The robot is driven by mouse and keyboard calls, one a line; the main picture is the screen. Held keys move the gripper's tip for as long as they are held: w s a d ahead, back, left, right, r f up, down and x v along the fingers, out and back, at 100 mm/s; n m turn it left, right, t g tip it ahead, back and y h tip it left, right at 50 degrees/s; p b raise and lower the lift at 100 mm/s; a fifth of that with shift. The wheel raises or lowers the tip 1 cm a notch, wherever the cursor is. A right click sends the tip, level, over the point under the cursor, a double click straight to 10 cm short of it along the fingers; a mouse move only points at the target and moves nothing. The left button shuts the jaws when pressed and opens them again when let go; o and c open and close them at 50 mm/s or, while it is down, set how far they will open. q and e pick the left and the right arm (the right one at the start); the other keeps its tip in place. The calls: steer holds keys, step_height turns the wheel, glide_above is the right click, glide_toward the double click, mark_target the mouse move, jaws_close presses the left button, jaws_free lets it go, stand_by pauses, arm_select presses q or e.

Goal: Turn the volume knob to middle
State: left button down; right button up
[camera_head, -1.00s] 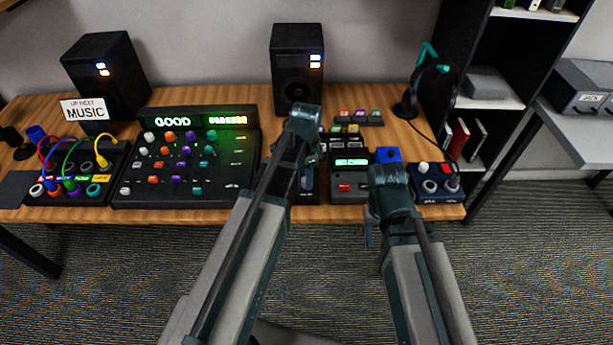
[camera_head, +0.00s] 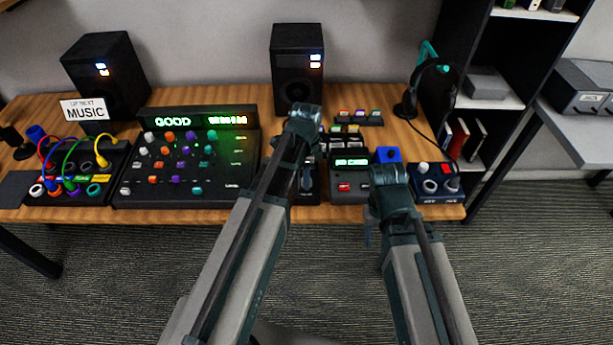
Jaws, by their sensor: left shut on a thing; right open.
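A black mixer (camera_head: 220,185) with rows of white, orange, purple and green knobs stands left of centre. Its display (camera_head: 190,121) reads "GOOD" beside a lit green readout. I cannot tell which control is the volume knob. My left gripper (camera_head: 307,178) is to the right of the mixer, low over a narrow black unit (camera_head: 307,197). It is shut on a small part there, mostly hidden by the gripper and arm. My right gripper (camera_head: 369,232) is open and empty in front of the table's front edge, below a grey device with a green display (camera_head: 350,162).
A patch box (camera_head: 75,190) with coloured cables is at the left. Two black speakers (camera_head: 297,65) stand at the back. A dark blue box (camera_head: 437,184) with knobs is at the right, near a headphone stand (camera_head: 407,108). A blue button box (camera_head: 387,154) sits behind my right arm.

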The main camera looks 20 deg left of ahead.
arm_select(q)
steer(key=shift+c, duration=2.4)
jaws_free()
steer(key=shift+r, duration=0.1)
step_height(320, 180, up, 14)
steer(key=p, duration=1.3)
steer(key=shift+f+p, duration=0.2)
steer(key=shift+p, duration=0.2)
steer(key=shift+s, duration=0.1)
steer(key=s+d+n+y, duration=0.1)
steer(key=s+d+n, duration=0.9)
steer(key=s, duration=0.4)
steer(key=shift+s+d+n, duration=0.15)
steer(key=shift+d+n, duration=0.1)
steer(key=shift+n, duration=0.25)
